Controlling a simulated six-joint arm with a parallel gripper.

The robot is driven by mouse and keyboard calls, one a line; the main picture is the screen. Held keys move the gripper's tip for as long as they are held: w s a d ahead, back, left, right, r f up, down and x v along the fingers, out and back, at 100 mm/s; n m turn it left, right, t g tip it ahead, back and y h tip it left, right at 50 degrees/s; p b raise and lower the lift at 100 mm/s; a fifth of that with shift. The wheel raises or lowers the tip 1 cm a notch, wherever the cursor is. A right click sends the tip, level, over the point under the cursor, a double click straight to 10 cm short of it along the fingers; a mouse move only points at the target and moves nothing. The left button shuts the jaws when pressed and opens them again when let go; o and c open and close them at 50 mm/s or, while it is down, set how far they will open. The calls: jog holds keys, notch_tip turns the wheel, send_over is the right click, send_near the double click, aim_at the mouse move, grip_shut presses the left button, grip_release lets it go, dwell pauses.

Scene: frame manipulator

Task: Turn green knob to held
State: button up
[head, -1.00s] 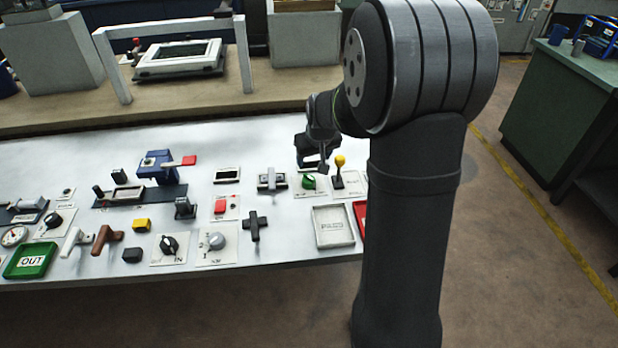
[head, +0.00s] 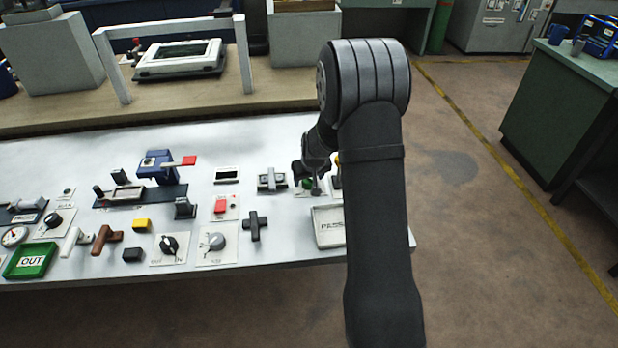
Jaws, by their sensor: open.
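The green knob (head: 307,184) sits on a small pale plate on the white bench, to the right of a grey clamp-like fixture. Only part of the knob shows, because my gripper (head: 311,184) is right over it and covers much of it. The jaws are open and low, around or just in front of the knob; I cannot tell whether they touch it. The plate's lettering and the knob's pointing direction are hidden.
A yellow-topped lever (head: 338,161) stands just right of the knob, mostly behind my arm. The grey fixture (head: 271,180) is close on the left. A dark cross handle (head: 255,224) stands front left.

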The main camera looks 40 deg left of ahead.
jog(key=shift+c, duration=0.2)
jog(key=c, duration=0.9)
jog(key=shift+c, duration=0.2)
jog(key=shift+m, duration=0.4)
jog(key=shift+s+a+m+t+h, duration=0.1)
jog(key=shift+m+t+h, duration=0.4)
jog(key=shift+m, duration=0.7)
jog(key=m+h, duration=0.1)
jog(key=m, duration=0.3)
jog(key=shift+a+t, duration=0.1)
jog(key=shift+t, duration=0.2)
jog(key=m+h, duration=0.1)
jog(key=m, duration=0.2)
jog(key=m+h, duration=0.2)
jog(key=m, duration=0.1)
jog(key=shift+a+m, duration=0.1)
jog(key=shift+m, duration=0.2)
